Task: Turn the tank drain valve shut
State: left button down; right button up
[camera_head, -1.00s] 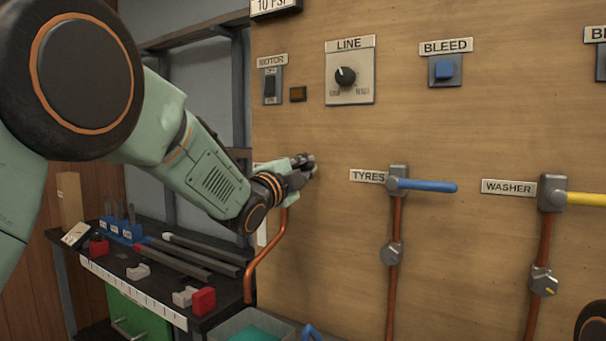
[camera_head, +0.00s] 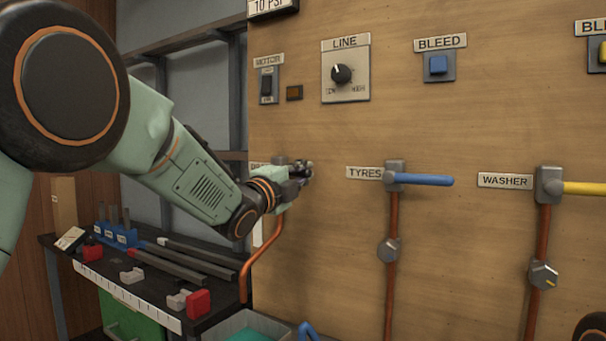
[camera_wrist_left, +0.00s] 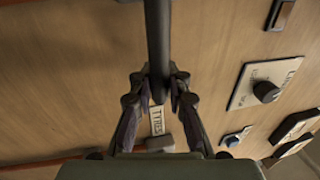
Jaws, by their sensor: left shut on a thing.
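The drain valve (camera_head: 279,160) is at the left edge of the wooden panel, above a bent copper pipe (camera_head: 262,266). Its label (camera_head: 258,165) is mostly covered by my left arm. My left gripper (camera_head: 303,171) is at the valve's handle, which it largely hides in the head view. In the left wrist view, the dark bar-shaped handle (camera_wrist_left: 158,40) runs down from the top between the two fingers (camera_wrist_left: 160,78), which are closed on it. My right gripper is not in view.
The TYRES valve with its blue lever (camera_head: 425,180) and the WASHER valve with its yellow lever (camera_head: 585,188) are to the right. The LINE knob (camera_head: 341,74) and motor switch (camera_head: 267,86) are above. A bench (camera_head: 110,275) with loose parts stands at lower left.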

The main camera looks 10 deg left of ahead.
pick_arm(q)
jog(key=c, duration=1.7)
grip_release()
jog(key=shift+f, duration=0.35)
jog(key=o, duration=0.3)
jog(key=shift+s+a+r, duration=0.1)
jog(key=shift+s+r, duration=0.05)
jog(key=shift+o, duration=0.5)
jog(key=shift+r, duration=0.1)
jog(key=shift+s+a, duration=0.15)
jog(key=shift+s, duration=0.2)
jog(key=v, duration=1.1)
